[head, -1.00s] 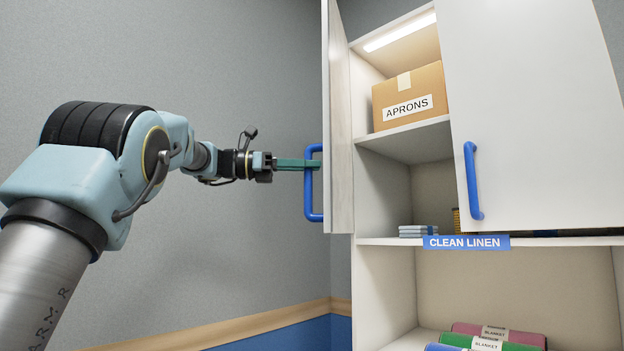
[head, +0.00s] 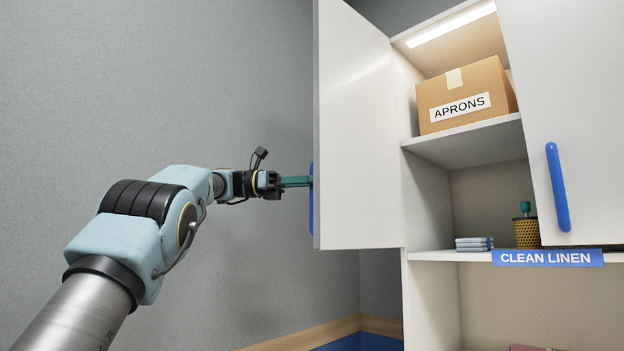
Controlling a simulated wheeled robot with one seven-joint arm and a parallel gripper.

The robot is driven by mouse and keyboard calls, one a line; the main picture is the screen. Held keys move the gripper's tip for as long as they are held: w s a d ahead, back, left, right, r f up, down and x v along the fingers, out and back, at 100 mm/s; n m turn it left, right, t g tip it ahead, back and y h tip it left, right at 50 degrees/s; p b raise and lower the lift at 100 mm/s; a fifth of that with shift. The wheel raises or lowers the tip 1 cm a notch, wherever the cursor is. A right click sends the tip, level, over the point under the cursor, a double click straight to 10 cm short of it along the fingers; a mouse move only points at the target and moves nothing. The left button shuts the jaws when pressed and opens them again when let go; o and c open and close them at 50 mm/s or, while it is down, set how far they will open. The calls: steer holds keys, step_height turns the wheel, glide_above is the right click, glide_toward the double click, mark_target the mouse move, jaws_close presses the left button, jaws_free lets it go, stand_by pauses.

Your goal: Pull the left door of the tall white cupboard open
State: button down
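The left door (head: 360,130) of the tall white cupboard (head: 430,290) stands wide open, swung out to the left, with its inner face showing. Its blue handle (head: 311,205) is on the outer face, mostly hidden behind the door's edge. My gripper (head: 297,181) reaches in from the left. Its teal fingers look closed on the handle; their tips are partly hidden at the door edge.
The right door (head: 570,100) is shut and has a blue handle (head: 557,187). An APRONS box (head: 465,95), folded cloths (head: 474,244) and a yellow mesh pot (head: 526,232) stand on the open shelves. A grey wall (head: 150,80) is behind my arm.

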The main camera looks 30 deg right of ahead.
steer(key=shift+r, duration=0.1)
steer(key=c, duration=0.7)
jaws_free()
steer(key=shift+d, duration=0.1)
steer(key=shift+c, duration=0.2)
steer(key=p+v, duration=0.1)
steer(key=v, duration=0.9)
steer(key=shift+w+a+p, duration=0.25)
steer(key=shift+a+p, duration=0.05)
